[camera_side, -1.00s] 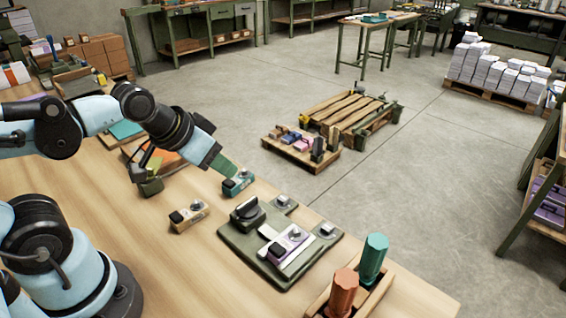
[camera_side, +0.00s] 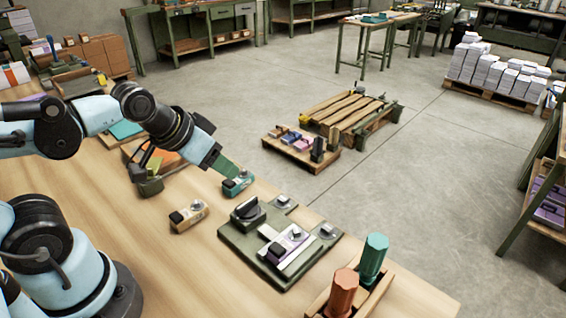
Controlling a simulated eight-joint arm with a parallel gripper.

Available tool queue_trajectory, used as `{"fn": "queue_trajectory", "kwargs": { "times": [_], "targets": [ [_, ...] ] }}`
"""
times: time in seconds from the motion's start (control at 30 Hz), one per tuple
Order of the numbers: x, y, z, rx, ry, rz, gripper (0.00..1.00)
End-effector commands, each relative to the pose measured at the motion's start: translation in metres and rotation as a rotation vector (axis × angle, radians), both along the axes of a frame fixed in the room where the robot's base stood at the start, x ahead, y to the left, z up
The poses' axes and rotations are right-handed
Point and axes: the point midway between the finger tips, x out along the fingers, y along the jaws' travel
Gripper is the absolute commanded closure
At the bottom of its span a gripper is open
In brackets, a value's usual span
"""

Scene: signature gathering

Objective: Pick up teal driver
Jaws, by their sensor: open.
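A teal handle with a faceted shape (camera_side: 373,258), which looks like the teal driver, stands upright in a wooden rack (camera_side: 379,296) at the bottom right. My gripper (camera_side: 229,173) points down to the right, near a small teal block (camera_side: 238,184) at the far table edge. It is well away from the teal handle, to its upper left. My gripper is open; whether its fingertips touch the block I cannot tell. The lower part of the teal handle is hidden in the rack.
An orange handle (camera_side: 342,291) stands beside the teal one. A dark green fixture plate (camera_side: 240,238) holding a purple block (camera_side: 286,243) lies between gripper and rack. A tan block (camera_side: 188,215) sits left of it.

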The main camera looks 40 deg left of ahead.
Motion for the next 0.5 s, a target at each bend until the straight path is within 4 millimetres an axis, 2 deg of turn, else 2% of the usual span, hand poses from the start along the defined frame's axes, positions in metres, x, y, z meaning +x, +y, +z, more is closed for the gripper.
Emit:
{"fn": "queue_trajectory", "kwargs": {
  "times": [0.03, 0.1, 0.37, 0.5],
  "targets": [
    [0.0000, 0.0000, 0.0000, 0.000, 0.000, 0.000, 0.43],
    [0.0000, 0.0000, 0.0000, 0.000, 0.000, 0.000, 0.34],
    [0.0002, -0.0003, 0.0003, -0.001, 0.001, -0.001, 0.34],
    [0.0069, -0.0092, 0.0075, -0.021, 0.024, 0.000, 0.34]
  ]
}}
